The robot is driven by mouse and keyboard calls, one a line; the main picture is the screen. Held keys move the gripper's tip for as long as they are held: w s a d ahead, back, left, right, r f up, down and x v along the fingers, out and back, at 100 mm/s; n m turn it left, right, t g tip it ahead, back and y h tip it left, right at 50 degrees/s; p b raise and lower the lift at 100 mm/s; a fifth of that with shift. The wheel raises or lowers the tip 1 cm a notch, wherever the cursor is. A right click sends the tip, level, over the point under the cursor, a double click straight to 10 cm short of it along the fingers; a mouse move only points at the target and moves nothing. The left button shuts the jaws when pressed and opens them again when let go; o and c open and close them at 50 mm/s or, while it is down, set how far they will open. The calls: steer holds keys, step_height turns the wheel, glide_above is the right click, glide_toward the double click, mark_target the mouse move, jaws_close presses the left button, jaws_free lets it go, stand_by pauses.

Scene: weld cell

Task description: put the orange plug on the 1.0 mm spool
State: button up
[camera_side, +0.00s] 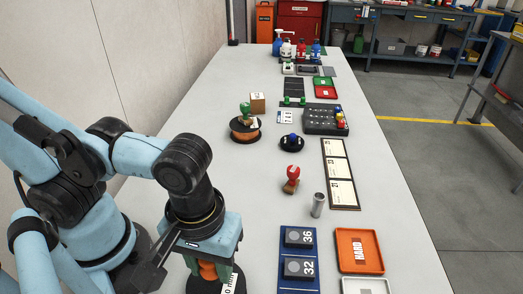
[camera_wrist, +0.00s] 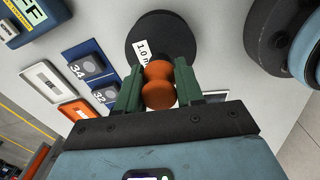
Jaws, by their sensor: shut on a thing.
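My gripper (camera_wrist: 158,88) is shut on the orange plug (camera_wrist: 158,72), with one green finger on each side of it. In the side view the orange plug (camera_side: 207,269) shows between the fingers at the bottom. The black 1.0 mm spool (camera_wrist: 135,35), with a white label (camera_wrist: 142,50), is right at the plug in the wrist view. In the side view the spool (camera_side: 238,280) is mostly hidden by my gripper and cut off at the bottom edge. I cannot tell whether the plug touches the spool.
To the right are a blue board (camera_side: 283,240) with numbered blocks and an orange tray (camera_side: 361,233). A red-topped plug (camera_side: 291,179) and a metal cylinder (camera_side: 318,205) stand ahead. A copper-wire spool (camera_side: 245,134) with a green plug stands further back.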

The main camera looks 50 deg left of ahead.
steer(key=shift+f, duration=1.2)
steer(key=o, duration=1)
steer(key=shift+f, duration=0.1)
steer(key=shift+a+r, duration=0.1)
steer(key=shift+r, duration=5.95)
steer(key=w+a+f+m+t, duration=0.1)
steer(key=w+a+m+t, duration=0.2)
steer(key=w+a, duration=0.5)
steer(key=w+a+f+m+t, duration=0.2)
steer(key=w+a+m+t, duration=0.2)
steer(key=w+a, duration=0.4)
steer(key=shift+a+f, duration=0.3)
steer(key=shift+a, duration=0.1)
